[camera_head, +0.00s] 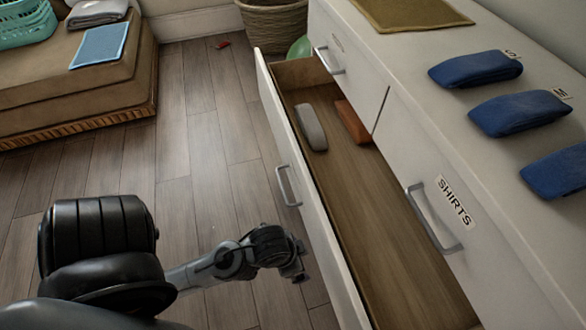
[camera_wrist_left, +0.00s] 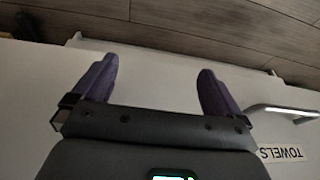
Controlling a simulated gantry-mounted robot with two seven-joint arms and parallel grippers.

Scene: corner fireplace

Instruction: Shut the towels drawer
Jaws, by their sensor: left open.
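The towels drawer (camera_head: 299,170) is a long, white-fronted lower drawer, pulled well out of the white dresser. Its bare wooden floor (camera_head: 395,235) shows, with a grey rolled item (camera_head: 311,127) and a brown block-like item (camera_head: 352,122) near the far end. A metal handle (camera_head: 288,186) is on its front. My left gripper (camera_head: 297,270) is outside the drawer, beside the nearer part of its front. In the left wrist view my left gripper (camera_wrist_left: 158,70) is open and empty, facing the white front; the TOWELS label (camera_wrist_left: 281,153) and a handle (camera_wrist_left: 283,110) are to the right. Contact cannot be told.
Folded blue cloths (camera_head: 519,112) lie on the dresser top. A wicker basket (camera_head: 273,24) stands at the back, and a brown bench (camera_head: 75,75) at left. Wooden floor (camera_head: 205,150) between is mostly clear.

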